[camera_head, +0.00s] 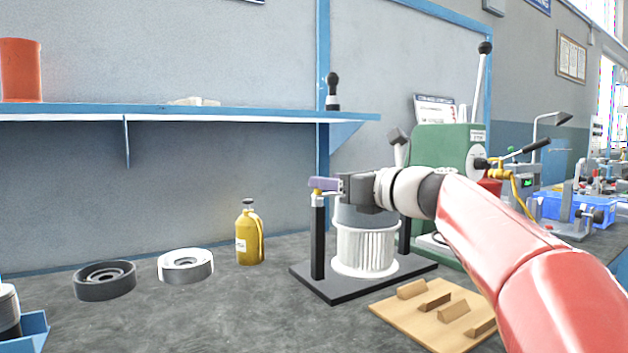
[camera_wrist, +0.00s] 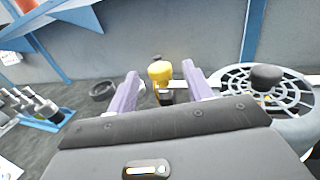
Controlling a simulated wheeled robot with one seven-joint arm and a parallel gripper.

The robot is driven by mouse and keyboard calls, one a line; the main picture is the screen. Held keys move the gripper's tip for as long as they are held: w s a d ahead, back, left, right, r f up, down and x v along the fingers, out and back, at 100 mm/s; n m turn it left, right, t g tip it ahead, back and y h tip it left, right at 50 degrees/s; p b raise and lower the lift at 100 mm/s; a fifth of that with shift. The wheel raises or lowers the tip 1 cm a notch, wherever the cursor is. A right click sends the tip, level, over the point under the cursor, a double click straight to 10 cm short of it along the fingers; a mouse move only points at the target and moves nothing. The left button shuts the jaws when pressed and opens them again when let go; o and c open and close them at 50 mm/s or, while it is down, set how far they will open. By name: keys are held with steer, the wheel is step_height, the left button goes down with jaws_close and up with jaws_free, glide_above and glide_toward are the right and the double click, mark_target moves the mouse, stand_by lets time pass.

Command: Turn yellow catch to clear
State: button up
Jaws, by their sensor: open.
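The yellow catch (camera_head: 318,192) sits at the top of the left black post (camera_head: 318,240) of the blower stand.
A yellow bottle (camera_head: 249,240), a pale ring (camera_head: 186,266) and a dark ring (camera_head: 105,281) stand left on the bench. A wooden fixture board (camera_head: 395,308) lies in front of the stand. A green press (camera_head: 440,150) is close behind. A blue shelf (camera_head: 200,113) runs above.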

steer(key=x, duration=0.6)
steer(key=shift+p, duration=0.3)
steer(key=shift+a, duration=0.1)
steer(key=shift+c, duration=0.4)
jaws_close()
